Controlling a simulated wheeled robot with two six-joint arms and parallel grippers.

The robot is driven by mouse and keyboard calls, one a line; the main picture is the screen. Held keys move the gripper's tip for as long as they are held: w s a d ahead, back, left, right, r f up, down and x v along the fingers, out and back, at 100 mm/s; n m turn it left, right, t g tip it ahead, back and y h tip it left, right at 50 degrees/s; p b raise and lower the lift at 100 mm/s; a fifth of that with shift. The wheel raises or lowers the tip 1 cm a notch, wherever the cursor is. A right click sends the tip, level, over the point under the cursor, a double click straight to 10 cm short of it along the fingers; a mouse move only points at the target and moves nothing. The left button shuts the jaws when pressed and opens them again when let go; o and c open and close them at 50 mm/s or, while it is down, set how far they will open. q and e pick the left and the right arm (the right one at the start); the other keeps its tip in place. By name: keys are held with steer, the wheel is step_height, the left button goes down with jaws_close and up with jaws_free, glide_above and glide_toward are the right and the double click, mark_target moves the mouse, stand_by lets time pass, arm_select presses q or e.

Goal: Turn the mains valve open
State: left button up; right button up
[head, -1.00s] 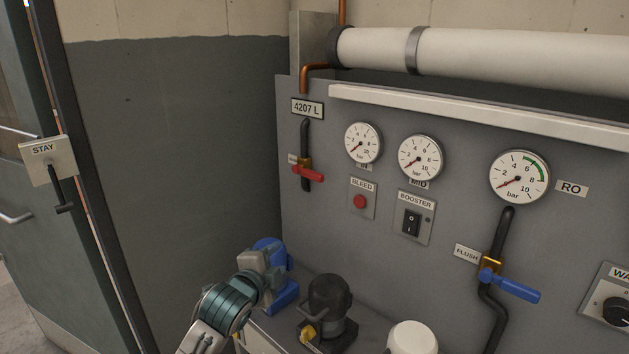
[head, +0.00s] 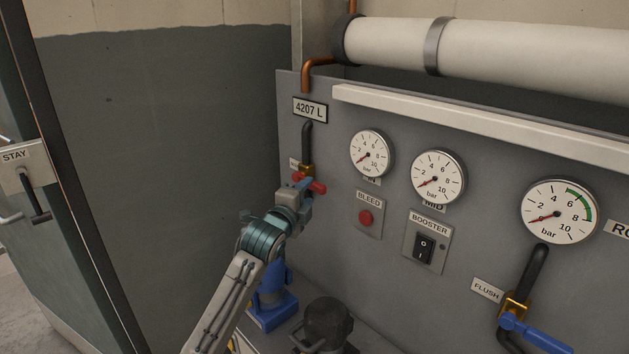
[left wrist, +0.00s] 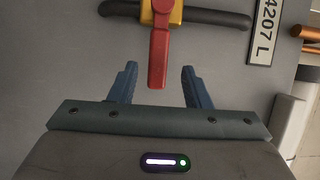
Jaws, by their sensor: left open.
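The mains valve has a red lever handle (head: 316,185) on a brass body (head: 306,169), set in a black pipe (head: 307,140) below the 4207 L plate. In the left wrist view the red lever (left wrist: 158,55) hangs from the brass body (left wrist: 163,12), across the pipe. My left gripper (head: 303,190) is at the valve in the head view and covers part of the lever. In the left wrist view its blue fingers (left wrist: 158,80) are apart, with the lever's free end just reaching between the tips, touching neither. My right gripper is not in view.
Gauges (head: 371,153), a red bleed button (head: 366,217) and a booster switch (head: 424,248) sit right of the valve. A blue flush lever (head: 535,335) is at lower right. A blue object (head: 272,300) and a black housing (head: 327,322) stand below. A door (head: 60,250) is at left.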

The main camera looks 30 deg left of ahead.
mark_target(313, 188)
arm_select(q)
steer(key=w, duration=0.3)
steer(key=shift+w+a+p, duration=0.1)
steer(key=shift+w+p, duration=0.15)
steer(key=shift+p, duration=0.15)
steer(key=shift+w+f, duration=0.1)
steer(key=shift+w, duration=0.8)
steer(key=c, duration=0.7)
jaws_close()
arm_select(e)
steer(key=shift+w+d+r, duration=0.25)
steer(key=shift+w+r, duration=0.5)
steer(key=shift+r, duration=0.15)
